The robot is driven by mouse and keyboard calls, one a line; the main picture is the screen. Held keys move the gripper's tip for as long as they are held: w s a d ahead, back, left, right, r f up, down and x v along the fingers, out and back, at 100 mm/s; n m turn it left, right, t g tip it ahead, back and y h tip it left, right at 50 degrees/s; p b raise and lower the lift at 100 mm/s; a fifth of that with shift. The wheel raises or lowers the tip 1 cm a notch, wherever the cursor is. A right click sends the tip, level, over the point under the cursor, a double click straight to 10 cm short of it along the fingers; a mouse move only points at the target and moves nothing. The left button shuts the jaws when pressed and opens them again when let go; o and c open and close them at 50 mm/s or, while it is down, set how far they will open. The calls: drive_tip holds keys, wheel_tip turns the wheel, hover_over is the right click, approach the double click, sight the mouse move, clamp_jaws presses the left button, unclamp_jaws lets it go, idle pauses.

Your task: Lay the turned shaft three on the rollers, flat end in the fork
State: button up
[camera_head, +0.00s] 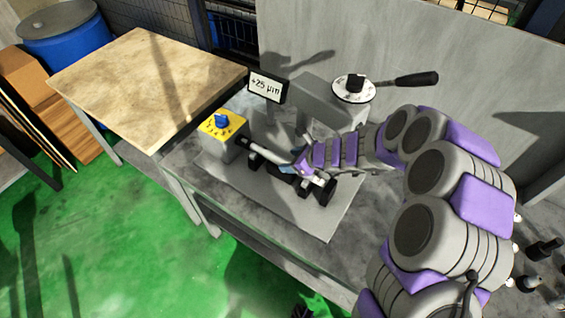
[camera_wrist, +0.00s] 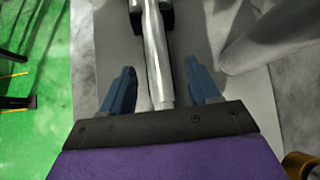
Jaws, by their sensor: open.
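The turned shaft (camera_head: 267,153) is a bright steel bar lying along the grinder's black roller supports (camera_head: 305,188). In the wrist view the shaft (camera_wrist: 156,50) runs lengthwise between my two blue fingers, over a dark support block (camera_wrist: 168,17). My gripper (camera_head: 292,168) is low over the shaft; in the wrist view my gripper (camera_wrist: 161,78) is open, with a visible gap on each side of the shaft. I cannot tell which end is flat or whether it sits in the fork; the fork is not clearly visible.
A yellow box with a blue knob (camera_head: 222,122), a "+25 µm" display (camera_head: 267,86) and a dial with a black handle (camera_head: 352,88) surround the rollers. A bare wooden-topped table (camera_head: 140,85) stands left. Small dark and metal parts (camera_head: 540,250) sit at lower right.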

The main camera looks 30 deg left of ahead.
sight(284, 161)
drive_tip(key=a+f, duration=0.2)
drive_tip(key=a, duration=0.1)
drive_tip(key=a+f, duration=0.1)
drive_tip(key=shift+w+a, duration=0.15)
drive_tip(key=shift+a, duration=0.25)
drive_tip(key=shift+c, duration=0.8)
drive_tip(key=shift+d+r, duration=0.25)
drive_tip(key=shift+d, duration=0.35)
drive_tip(key=shift+d+r, duration=0.2)
drive_tip(key=shift+d, duration=0.4)
drive_tip(key=c, duration=0.5)
drive_tip(key=shift+c, duration=1.2)
drive_tip(key=shift+a, duration=0.35)
clamp_jaws()
drive_tip(key=shift+f, duration=0.1)
drive_tip(key=shift+s+f+b, duration=0.15)
drive_tip(key=shift+s+b, duration=0.05)
drive_tip(key=shift+b, duration=0.1)
